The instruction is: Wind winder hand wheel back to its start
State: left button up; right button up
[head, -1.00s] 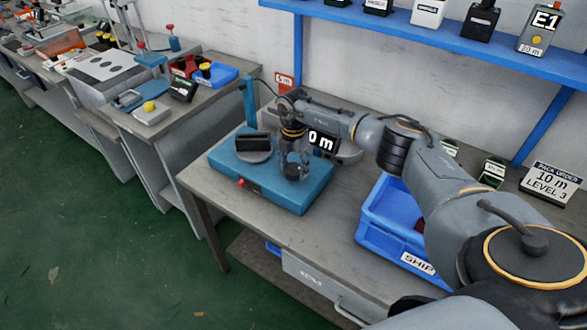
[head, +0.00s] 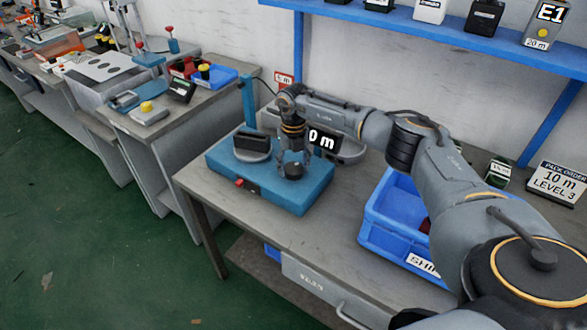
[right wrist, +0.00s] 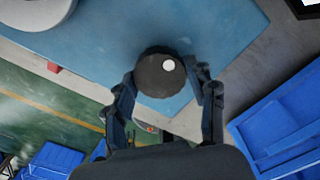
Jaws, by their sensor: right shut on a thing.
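The winder has a blue base (head: 235,182) on the bench, with a dark drum on a round grey disc (head: 252,148) at its left. Its display (head: 326,141) shows "0 m"; my right arm may hide its left part. The hand wheel (head: 294,171) is a dark round knob on the base; in the right wrist view the wheel (right wrist: 154,84) has a white spot near its upper right edge. My right gripper (head: 294,160) points down over it, shut on it with a finger at either side. My left gripper is not in view.
A blue SHIP crate (head: 376,229) stands right of the winder. A pack order sign (head: 558,184) reads 10 m, level 3. A blue shelf (head: 440,38) runs above the bench. Another bench with trays (head: 207,78) stands at the left. The bench front is clear.

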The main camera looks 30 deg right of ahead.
jog(key=n+b, duration=0.1)
jog(key=n, duration=0.3)
jog(key=shift+f+n+b, duration=0.1)
jog(key=shift+n+b, duration=0.2)
jog(key=shift+b, duration=0.1)
jog(key=n+b, duration=0.1)
jog(key=n, duration=0.3)
jog(key=shift+n+b, duration=0.3)
jog(key=n+b, duration=0.1)
jog(key=n, duration=0.2)
jog(key=shift+n, duration=0.3)
jog(key=n+b, duration=0.1)
jog(key=n, duration=0.3)
jog(key=shift+n, duration=0.3)
jog(key=n+b, duration=0.1)
jog(key=n, duration=0.3)
jog(key=shift+n, duration=0.3)
jog(key=n+b, duration=0.1)
jog(key=n, duration=0.8)
jog(key=shift+n+b, duration=0.45)
jog(key=shift+n, duration=1.35)
